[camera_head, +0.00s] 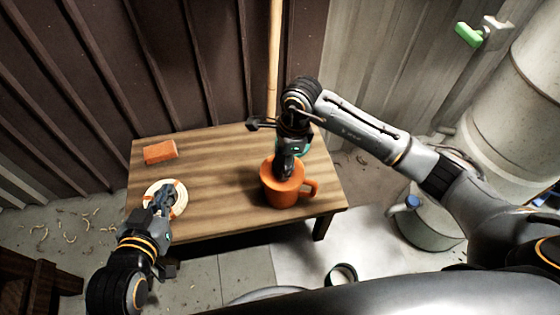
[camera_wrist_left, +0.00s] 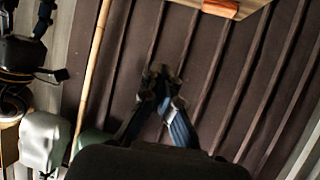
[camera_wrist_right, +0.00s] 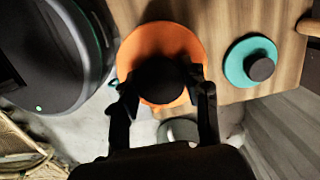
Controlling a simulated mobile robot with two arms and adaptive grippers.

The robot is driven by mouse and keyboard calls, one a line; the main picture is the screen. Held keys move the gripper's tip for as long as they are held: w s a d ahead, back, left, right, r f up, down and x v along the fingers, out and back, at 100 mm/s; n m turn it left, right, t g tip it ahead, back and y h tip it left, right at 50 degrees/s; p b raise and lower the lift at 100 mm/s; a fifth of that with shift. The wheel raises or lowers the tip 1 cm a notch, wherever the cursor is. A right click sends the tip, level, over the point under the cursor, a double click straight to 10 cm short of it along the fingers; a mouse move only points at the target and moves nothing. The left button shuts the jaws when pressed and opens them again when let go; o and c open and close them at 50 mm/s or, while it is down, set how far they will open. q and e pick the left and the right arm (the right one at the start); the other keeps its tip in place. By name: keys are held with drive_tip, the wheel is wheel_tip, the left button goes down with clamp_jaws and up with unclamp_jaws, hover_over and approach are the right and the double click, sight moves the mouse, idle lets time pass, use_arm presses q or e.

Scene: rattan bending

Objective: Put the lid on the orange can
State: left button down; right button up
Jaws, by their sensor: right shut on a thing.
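The orange can (camera_head: 284,194), a mug-like vessel with a handle on its right, stands upright on the wooden table. My right gripper (camera_head: 287,172) is directly above it, pointing down. In the right wrist view the right gripper (camera_wrist_right: 162,85) is shut on the dark knob of the orange lid (camera_wrist_right: 160,42). The lid is level over the can's mouth and hides it. I cannot tell whether the lid rests fully on the rim. My left gripper (camera_head: 166,188) is in front of the table's left part, its fingers (camera_wrist_left: 160,78) closed together and empty.
A teal lid (camera_wrist_right: 238,70) with a dark knob lies on the table (camera_head: 222,165) beside the can. An orange block (camera_head: 160,151) is at the back left. A white and orange round item (camera_head: 178,205) lies near the left gripper. A pole (camera_head: 274,60) stands behind the table.

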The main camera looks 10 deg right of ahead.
use_arm(q)
drive_tip(key=shift+w+d+r, duration=0.1)
drive_tip(key=shift+w+r, duration=0.15)
drive_tip(key=shift+r, duration=0.2)
use_arm(e)
drive_tip(key=shift+f, duration=0.15)
idle(0.3)
drive_tip(key=o, duration=1.8)
